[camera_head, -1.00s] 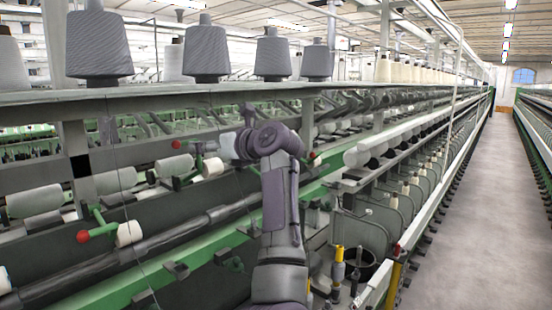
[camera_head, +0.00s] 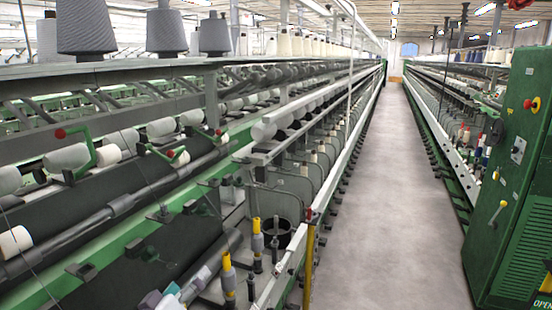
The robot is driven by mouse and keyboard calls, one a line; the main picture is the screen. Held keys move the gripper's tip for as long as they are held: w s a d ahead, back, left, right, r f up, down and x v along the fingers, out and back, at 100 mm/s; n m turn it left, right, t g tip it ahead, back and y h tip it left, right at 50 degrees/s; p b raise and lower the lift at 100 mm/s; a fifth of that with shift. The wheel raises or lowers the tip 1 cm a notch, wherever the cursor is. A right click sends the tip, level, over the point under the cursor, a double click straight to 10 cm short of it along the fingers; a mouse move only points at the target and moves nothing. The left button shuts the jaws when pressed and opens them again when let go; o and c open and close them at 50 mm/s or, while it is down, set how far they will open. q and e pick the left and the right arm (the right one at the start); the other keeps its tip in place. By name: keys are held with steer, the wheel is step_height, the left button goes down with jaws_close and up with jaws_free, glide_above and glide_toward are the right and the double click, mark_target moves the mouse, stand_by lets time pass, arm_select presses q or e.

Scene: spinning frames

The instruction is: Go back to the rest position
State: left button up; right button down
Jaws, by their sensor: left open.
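My left gripper (camera_head: 175,293) shows only as small pale blue-grey parts at the bottom edge, left of the middle. It is open, and I see nothing held in it. It is low in front of the spinning frame (camera_head: 110,205), beside the grey and yellow spindles (camera_head: 228,277). The rest of my left arm is out of view. My right gripper is not in view.
Large grey yarn cones (camera_head: 86,32) stand on the shelf at the upper left. White bobbins (camera_head: 67,158) line the left machine. A green control cabinet (camera_head: 510,190) stands at the right. The grey aisle floor (camera_head: 385,220) between is clear.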

arm_select(q)
steer(key=s+d+f+m+g+y, duration=0.1)
steer(key=s+f+m+g, duration=0.45)
steer(key=s+f, duration=0.85)
steer(key=s+a+f+m+g+y, duration=0.1)
steer(key=s+f+g, duration=0.3)
steer(key=s, duration=0.5)
steer(key=s+a+f+m+g+y, duration=0.1)
steer(key=s+a+f+g+y, duration=0.2)
steer(key=s, duration=0.6)
step_height(320, 180, down, 27)
steer(key=d+g+h+b, duration=0.1)
steer(key=d+g+b, duration=0.1)
steer(key=b, duration=0.2)
steer(key=s+a+f+g+b, duration=0.1)
steer(key=s+a+f+b, duration=0.2)
steer(key=s+f, duration=1.5)
step_height(320, 180, down, 4)
steer(key=shift+a+r, duration=0.1)
steer(key=shift+a, duration=0.15)
